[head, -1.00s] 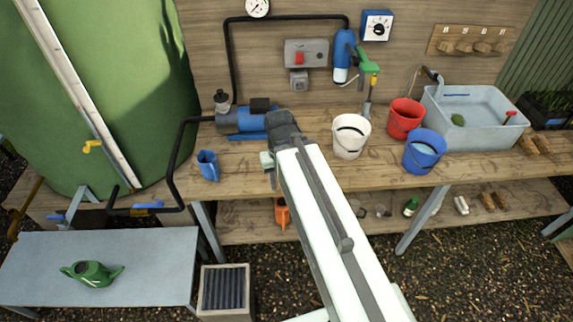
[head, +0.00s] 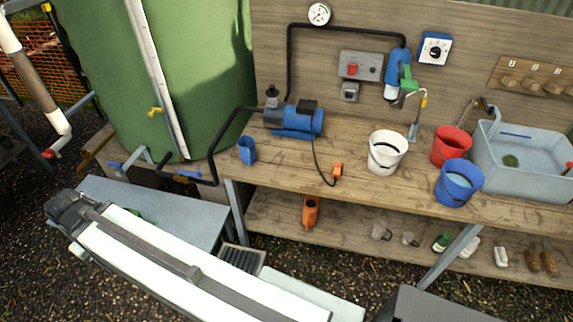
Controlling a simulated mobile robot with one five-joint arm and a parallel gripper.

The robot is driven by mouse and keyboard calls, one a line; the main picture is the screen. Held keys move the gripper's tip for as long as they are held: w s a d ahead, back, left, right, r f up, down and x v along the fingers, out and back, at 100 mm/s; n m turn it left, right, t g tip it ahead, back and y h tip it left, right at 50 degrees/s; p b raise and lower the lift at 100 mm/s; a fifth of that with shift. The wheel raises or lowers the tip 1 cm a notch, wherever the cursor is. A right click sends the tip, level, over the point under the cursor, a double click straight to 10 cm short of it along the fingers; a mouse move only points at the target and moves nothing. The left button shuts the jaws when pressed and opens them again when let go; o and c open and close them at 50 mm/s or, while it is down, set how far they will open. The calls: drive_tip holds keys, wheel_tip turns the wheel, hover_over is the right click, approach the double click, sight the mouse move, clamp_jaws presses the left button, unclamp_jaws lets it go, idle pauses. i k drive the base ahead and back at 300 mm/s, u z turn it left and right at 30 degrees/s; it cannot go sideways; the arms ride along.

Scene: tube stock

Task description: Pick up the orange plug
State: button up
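The orange plug (head: 337,168) lies on the wooden bench top (head: 370,190), right of the blue pump (head: 298,120). A black cord runs from the pump down to the plug. My arm reaches across the lower left of the view, and my gripper (head: 68,208) is at its far end, over the left side near the grey low table. It is well to the left of the plug and apart from it. Its fingers are too dark and small to tell whether they are open or shut.
A blue cup (head: 247,150) stands left of the pump. White (head: 388,152), red (head: 450,146) and blue buckets (head: 459,184) stand right of the plug. An orange object (head: 310,211) is on the lower shelf. Bench around the plug is clear.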

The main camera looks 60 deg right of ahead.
sight(338, 167)
drive_tip(key=u, duration=1.1)
drive_tip(key=k, duration=0.85)
drive_tip(key=z, duration=0.35)
